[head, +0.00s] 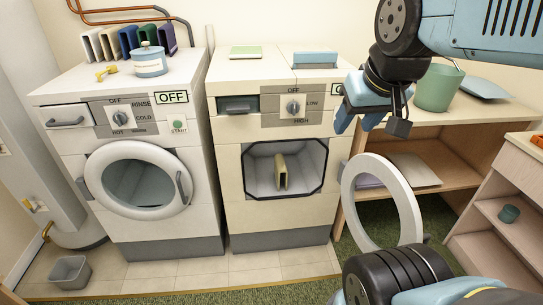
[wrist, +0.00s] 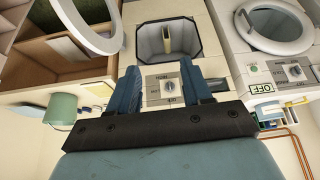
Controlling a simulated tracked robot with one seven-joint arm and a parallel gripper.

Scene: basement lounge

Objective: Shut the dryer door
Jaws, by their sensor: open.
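The dryer (head: 271,170) stands right of the washer, and its front opening is uncovered. Its round white door (head: 408,212) stands swung open to the right, in front of the shelf unit; the door also shows at the top left of the wrist view (wrist: 88,22). My gripper (head: 345,122) is open and empty, above the door and right of the dryer's control panel. In the wrist view, its two blue fingers (wrist: 165,88) are apart, with the dryer's knob seen between them.
The washer (head: 140,160) at left has its round door shut. A wooden shelf unit (head: 440,160) with a green pot (head: 438,88) stands behind the dryer door. A small grey bin (head: 68,272) sits on the floor at left. Tiled floor before the machines is clear.

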